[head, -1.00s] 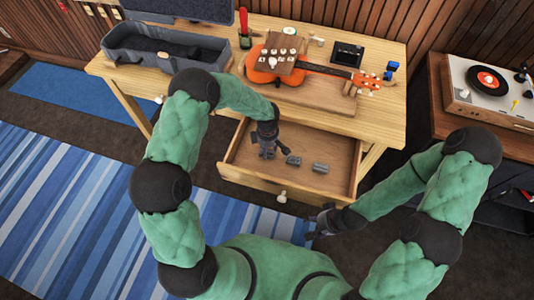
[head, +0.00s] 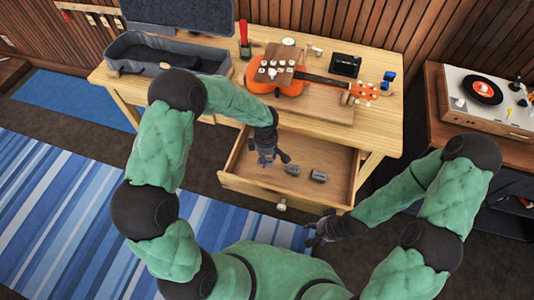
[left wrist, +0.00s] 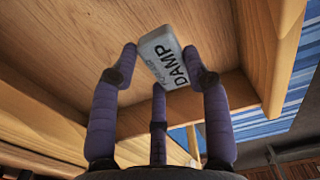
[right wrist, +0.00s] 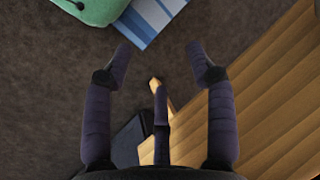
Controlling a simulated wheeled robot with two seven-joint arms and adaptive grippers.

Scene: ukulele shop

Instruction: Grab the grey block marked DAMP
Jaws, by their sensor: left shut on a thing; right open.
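The grey block marked DAMP (left wrist: 165,57) is held between the fingertips of my left gripper (left wrist: 162,65) in the left wrist view, its black lettering showing. Wooden drawer floor lies behind it; the gap to the floor is hard to judge. In the head view my left gripper (head: 268,158) is over the left part of the open drawer (head: 340,165), and the held block is not clearly visible there. My right gripper (head: 318,234) is open and empty outside the drawer's front right; the right wrist view also shows it (right wrist: 160,60) with fingers apart.
Two other grey blocks, one (head: 292,169) and another (head: 319,176), lie in the drawer right of my left gripper. The workbench (head: 225,140) above carries an orange ukulele (head: 290,84) and an open grey case (head: 165,58). A record player (head: 490,100) stands at right.

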